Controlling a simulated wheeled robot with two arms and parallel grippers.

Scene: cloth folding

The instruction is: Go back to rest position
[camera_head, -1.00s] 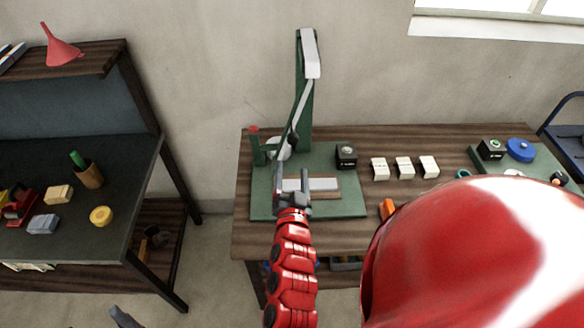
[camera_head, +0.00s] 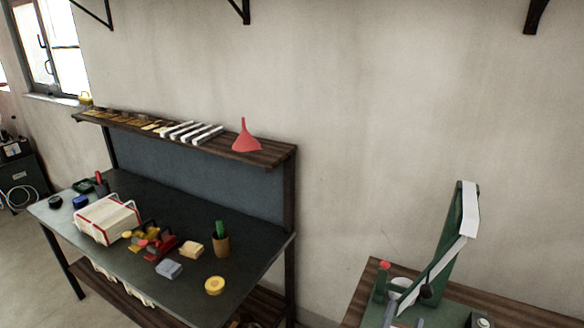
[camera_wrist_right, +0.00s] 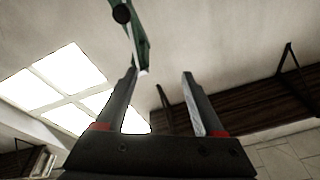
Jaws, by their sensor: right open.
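My right gripper (camera_wrist_right: 160,74) is open in the right wrist view. Its two dark fingers stand apart with nothing between them. In the head view only a small grey part of it may show at the bottom edge, by the green tool; the rest is out of frame. The green tool with a tall lever (camera_head: 455,235) stands on the wooden table (camera_head: 520,312) at lower right, and a piece of it (camera_wrist_right: 138,38) shows beyond the left finger in the wrist view. My left gripper is not in view. No cloth shows.
A dark workbench (camera_head: 215,280) at left holds a white case (camera_head: 107,219), a yellow round piece (camera_head: 214,285), a cup (camera_head: 221,245) and small blocks. Its shelf (camera_head: 265,153) carries a red funnel (camera_head: 245,138). Bare wall fills the middle right.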

